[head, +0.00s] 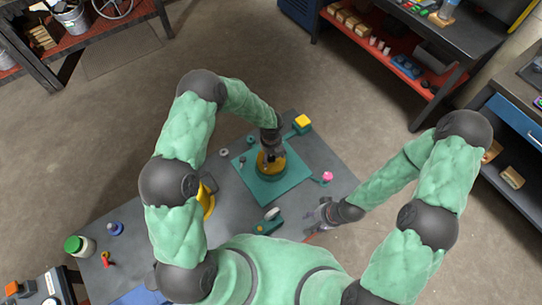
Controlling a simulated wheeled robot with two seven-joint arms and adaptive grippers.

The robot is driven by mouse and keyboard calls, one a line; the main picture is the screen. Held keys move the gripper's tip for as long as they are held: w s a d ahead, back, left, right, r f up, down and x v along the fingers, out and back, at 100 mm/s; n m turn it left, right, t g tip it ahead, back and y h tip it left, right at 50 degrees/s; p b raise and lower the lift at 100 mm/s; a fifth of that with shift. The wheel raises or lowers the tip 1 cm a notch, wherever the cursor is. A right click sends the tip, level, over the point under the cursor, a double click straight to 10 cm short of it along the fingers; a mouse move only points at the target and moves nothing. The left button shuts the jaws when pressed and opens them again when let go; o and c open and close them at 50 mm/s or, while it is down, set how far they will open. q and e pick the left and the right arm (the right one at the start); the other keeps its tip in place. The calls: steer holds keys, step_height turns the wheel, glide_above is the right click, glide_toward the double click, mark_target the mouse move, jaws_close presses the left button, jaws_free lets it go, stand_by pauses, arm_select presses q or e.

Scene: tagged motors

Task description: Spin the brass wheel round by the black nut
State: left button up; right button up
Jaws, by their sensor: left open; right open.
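The brass wheel (262,168) sits on a round base in the middle of a teal plate (290,187) on the grey table. My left gripper (270,160) is directly over the wheel and hides much of it. It is open. I cannot tell whether its fingers touch the wheel, and I cannot make out the black nut, which may be hidden beneath it. My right gripper (318,219) is open and empty near the table's right edge, apart from the wheel.
A yellow block (303,121) stands behind the plate, and a pink knob (328,176) is to its right. A yellow part (206,202) is left of the plate. A jar with a green lid (79,246) and a blue piece (115,229) stand at the table's left end.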

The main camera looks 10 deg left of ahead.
arm_select(q)
steer(key=n+b, duration=0.3)
steer(key=n, duration=0.3)
steer(key=shift+f+b, duration=0.2)
steer(key=shift+b, duration=0.2)
arm_select(e)
step_height(320, 180, down, 4)
steer(key=shift+f, duration=0.25)
arm_select(q)
steer(key=n+b, duration=0.2)
steer(key=n, duration=0.2)
arm_select(e)
step_height(320, 180, down, 2)
steer(key=shift+f, duration=0.15)
arm_select(q)
steer(key=shift+r+n+b, duration=0.15)
steer(key=shift+n+b, duration=0.5)
steer(key=shift+n, duration=0.45)
arm_select(e)
steer(key=shift+f, duration=0.5)
